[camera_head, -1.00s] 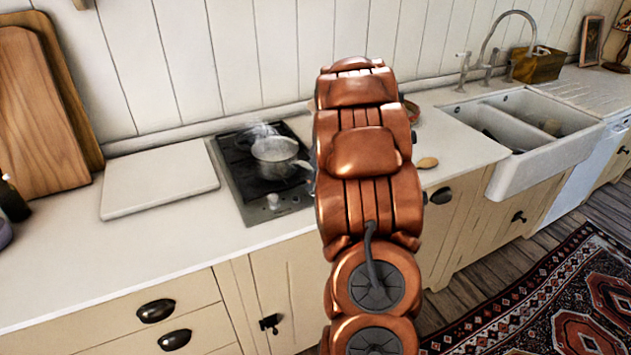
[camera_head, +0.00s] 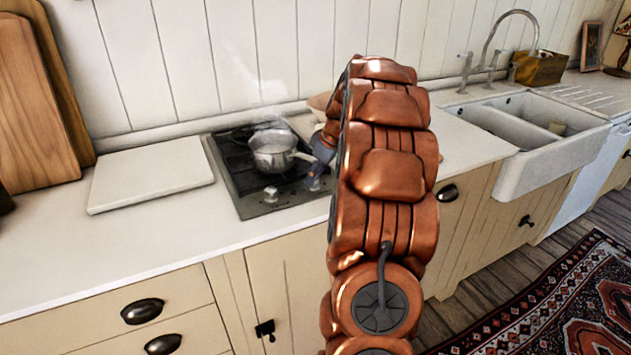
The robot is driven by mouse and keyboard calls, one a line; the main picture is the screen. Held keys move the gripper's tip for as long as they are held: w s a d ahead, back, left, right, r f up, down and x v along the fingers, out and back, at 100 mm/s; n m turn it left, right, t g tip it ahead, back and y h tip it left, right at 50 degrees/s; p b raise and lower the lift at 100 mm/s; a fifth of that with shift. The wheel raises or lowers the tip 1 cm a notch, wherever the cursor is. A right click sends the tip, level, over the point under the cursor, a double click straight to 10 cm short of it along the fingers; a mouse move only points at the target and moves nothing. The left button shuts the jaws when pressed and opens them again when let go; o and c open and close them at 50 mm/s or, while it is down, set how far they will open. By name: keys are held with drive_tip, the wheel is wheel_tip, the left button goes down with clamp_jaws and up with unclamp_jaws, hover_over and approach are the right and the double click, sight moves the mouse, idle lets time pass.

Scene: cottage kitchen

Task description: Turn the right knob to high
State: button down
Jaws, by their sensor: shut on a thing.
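The hob (camera_head: 235,178) is a dark cooktop with a steel front strip, set in the counter. Its left knob (camera_head: 270,194) is in plain view on the strip. My gripper (camera_head: 315,178) is small in the picture and reaches down at the right end of the strip. It is shut on the right knob, which its fingers mostly hide. The knob's setting cannot be read. My copper arm covers the area just right of the gripper.
A steaming steel pot (camera_head: 272,153) stands on the hob, its handle close to my gripper. A white board (camera_head: 150,175) lies to the left. Wooden boards (camera_head: 35,110) lean on the wall. A white sink (camera_head: 545,165) is at the right. The front left counter is clear.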

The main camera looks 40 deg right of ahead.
idle(0.3)
drive_tip(key=c, duration=0.8)
unclamp_jaws()
drive_tip(key=v, duration=1.2)
drive_tip(key=shift+d, duration=0.1)
